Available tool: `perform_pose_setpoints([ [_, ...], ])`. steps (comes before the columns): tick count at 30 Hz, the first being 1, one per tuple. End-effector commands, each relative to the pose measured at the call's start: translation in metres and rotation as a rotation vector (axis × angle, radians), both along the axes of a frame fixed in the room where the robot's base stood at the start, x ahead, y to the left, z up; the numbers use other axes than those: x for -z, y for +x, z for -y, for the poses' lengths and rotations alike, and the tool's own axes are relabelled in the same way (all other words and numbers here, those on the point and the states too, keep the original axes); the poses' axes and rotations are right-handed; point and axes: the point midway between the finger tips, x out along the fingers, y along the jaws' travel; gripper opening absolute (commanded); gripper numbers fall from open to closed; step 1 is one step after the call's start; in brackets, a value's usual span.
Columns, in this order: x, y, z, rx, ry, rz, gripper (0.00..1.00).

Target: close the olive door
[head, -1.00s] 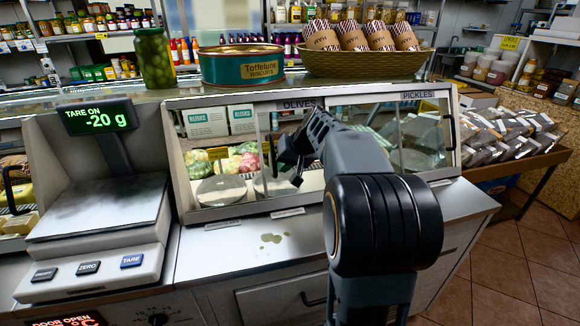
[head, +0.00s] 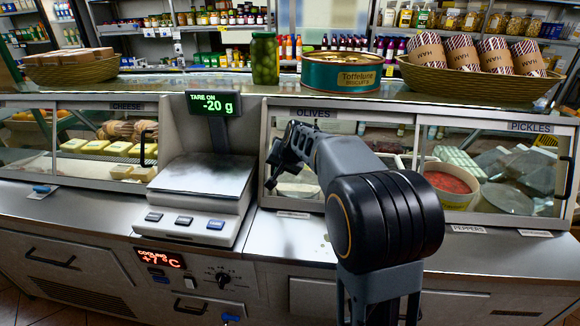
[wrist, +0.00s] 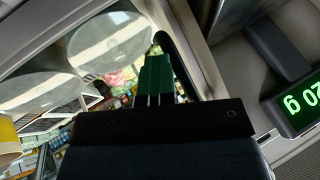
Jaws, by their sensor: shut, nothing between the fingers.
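The olive door (head: 345,140) is the sliding glass pane under the OLIVES label (head: 313,113), in the left half of the counter case. It appears to reach the left frame post (head: 266,150), with no gap I can see. My gripper (head: 277,168) is shut and empty in front of the door's left edge. In the wrist view my fingers (wrist: 154,66) point at the glass, with the dark curved door handle (wrist: 177,62) just to their right, near the post. I cannot tell whether they touch it. My arm hides part of the pane in the head view.
A scale (head: 200,185) stands left of the case; its readout (wrist: 296,104) is at the wrist view's right. The cooler display (head: 160,258) reads COOLING +1°C. The pickles door handle (head: 563,177) is at the far right. A jar (head: 264,60) and tin (head: 341,70) stand on top.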

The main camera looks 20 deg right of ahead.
Motion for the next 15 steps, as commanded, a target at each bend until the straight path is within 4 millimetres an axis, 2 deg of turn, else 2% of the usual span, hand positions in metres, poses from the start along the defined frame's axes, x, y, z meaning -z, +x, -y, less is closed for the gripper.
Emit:
perform_pose_setpoints([
  [15,0.0,0.0025,-0.0081,-0.007,0.004,0.002,0.0],
])
